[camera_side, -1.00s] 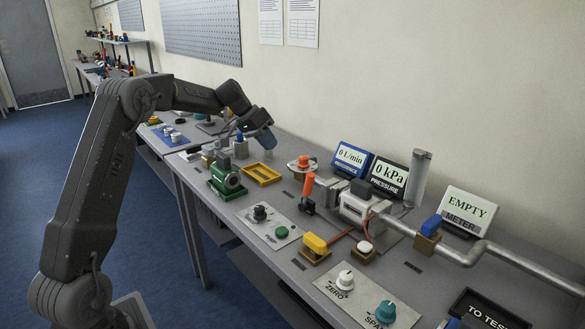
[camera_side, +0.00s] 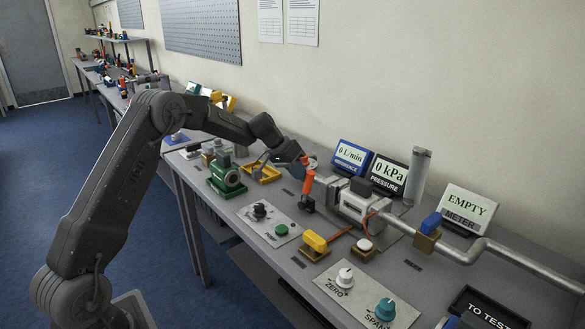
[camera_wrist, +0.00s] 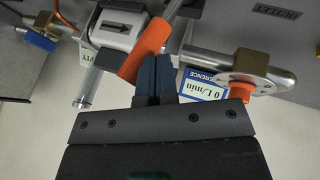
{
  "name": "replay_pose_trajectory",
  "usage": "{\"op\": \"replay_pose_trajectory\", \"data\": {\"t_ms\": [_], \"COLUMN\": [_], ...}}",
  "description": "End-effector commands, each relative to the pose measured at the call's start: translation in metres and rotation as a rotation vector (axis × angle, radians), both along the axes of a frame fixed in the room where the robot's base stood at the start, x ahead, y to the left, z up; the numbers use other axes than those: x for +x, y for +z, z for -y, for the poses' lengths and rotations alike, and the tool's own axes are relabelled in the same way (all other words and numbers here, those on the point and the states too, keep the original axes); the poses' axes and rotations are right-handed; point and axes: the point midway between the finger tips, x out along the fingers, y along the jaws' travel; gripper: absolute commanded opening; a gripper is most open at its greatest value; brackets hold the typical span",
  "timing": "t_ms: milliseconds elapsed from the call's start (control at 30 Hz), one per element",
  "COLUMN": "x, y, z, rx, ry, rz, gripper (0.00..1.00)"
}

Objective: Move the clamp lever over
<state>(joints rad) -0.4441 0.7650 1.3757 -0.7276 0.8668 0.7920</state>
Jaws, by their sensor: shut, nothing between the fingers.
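The clamp lever has an orange handle (camera_side: 307,186) and stands roughly upright on a small black base (camera_side: 307,204), left of the white meter block (camera_side: 356,203). My gripper (camera_side: 301,161) has dark blue fingers and is at the upper end of the handle. In the wrist view, the shut fingers (camera_wrist: 156,72) are side by side with nothing between them. The orange handle (camera_wrist: 145,50) passes just beyond them and to their left. I cannot tell whether they touch it.
The blue-framed "0 L/min" display (camera_side: 351,158) and the "0 kPa" display (camera_side: 388,175) stand behind.

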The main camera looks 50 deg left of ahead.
Motion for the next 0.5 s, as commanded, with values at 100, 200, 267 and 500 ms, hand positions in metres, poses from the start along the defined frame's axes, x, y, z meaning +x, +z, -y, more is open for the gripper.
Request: {"op": "replay_pose_trajectory", "data": {"t_ms": [100, 200, 267, 500], "x": [0.0, 0.0, 0.0, 0.0], "y": [0.0, 0.0, 0.0, 0.001], "z": [0.001, 0.0, 0.0, 0.019], "rx": [0.0, 0.0, 0.0, 0.135], "ry": [0.0, 0.0, 0.0, -0.006], "rz": [0.0, 0.0, 0.0, 0.0], "gripper": [0.0, 0.0, 0.0, 0.0]}}
